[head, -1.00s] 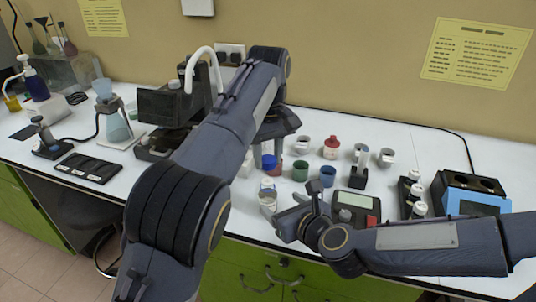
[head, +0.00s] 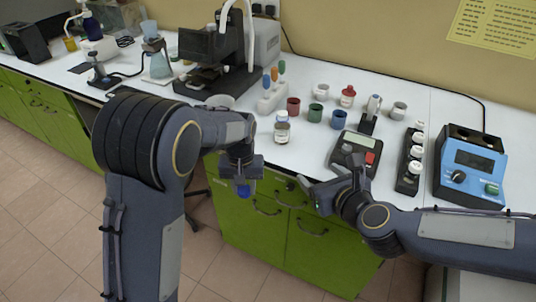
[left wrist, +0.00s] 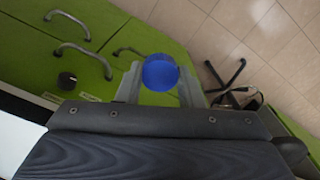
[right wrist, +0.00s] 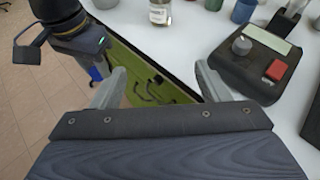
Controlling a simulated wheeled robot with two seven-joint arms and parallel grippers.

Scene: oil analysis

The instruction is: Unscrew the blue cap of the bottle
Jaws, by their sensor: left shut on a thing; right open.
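A round blue cap (head: 244,191) is between the fingertips of my left gripper (head: 242,185), which is shut on it. It also shows in the left wrist view (left wrist: 160,73). Nothing is seen hanging below the cap. My left gripper holds it in front of the table, over the green cabinets. A small bottle (head: 282,130) with a pale label stands upright near the table's front edge, apart from both grippers. Its lower part shows in the right wrist view (right wrist: 160,14). My right gripper (head: 318,188) is open and empty at the table's front edge, right of the bottle.
Behind the bottle are a rack (head: 270,101) with coloured tops, a red cup (head: 293,106), a green cup (head: 315,113) and a blue cup (head: 338,119). A grey device (head: 355,150) lies to the right, beside a black vial rack (head: 408,180) and a blue instrument (head: 470,168).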

